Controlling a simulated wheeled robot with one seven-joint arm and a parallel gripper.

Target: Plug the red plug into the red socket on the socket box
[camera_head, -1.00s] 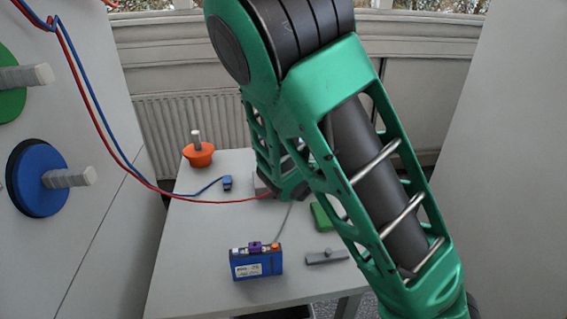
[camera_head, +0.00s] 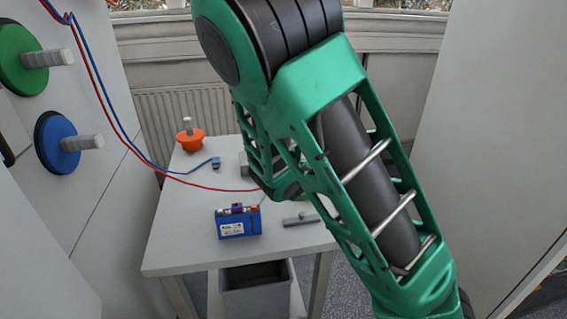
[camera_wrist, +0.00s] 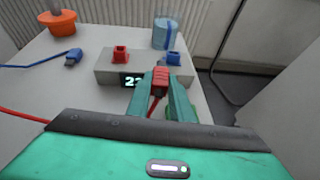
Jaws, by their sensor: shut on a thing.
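The red plug (camera_wrist: 160,77) is between the two green fingers of my gripper (camera_wrist: 161,88) in the wrist view, with its red cable trailing back. The grey socket box (camera_wrist: 107,66) stands just beyond on the table. Its red socket (camera_wrist: 121,54) is on the top, left of and beyond the plug. A blue socket (camera_wrist: 173,58) is on the right of the box, just beyond the plug in the picture. The plug is outside the red socket. A lit display (camera_wrist: 132,81) on the box front is partly covered by the left finger. My arm hides the gripper in the head view.
A blue plug (camera_wrist: 73,60) on its cable lies left of the box. An orange holder (camera_head: 190,140) stands at the back left. A blue battery (camera_head: 238,223) and a grey piece (camera_head: 301,220) lie near the table's front.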

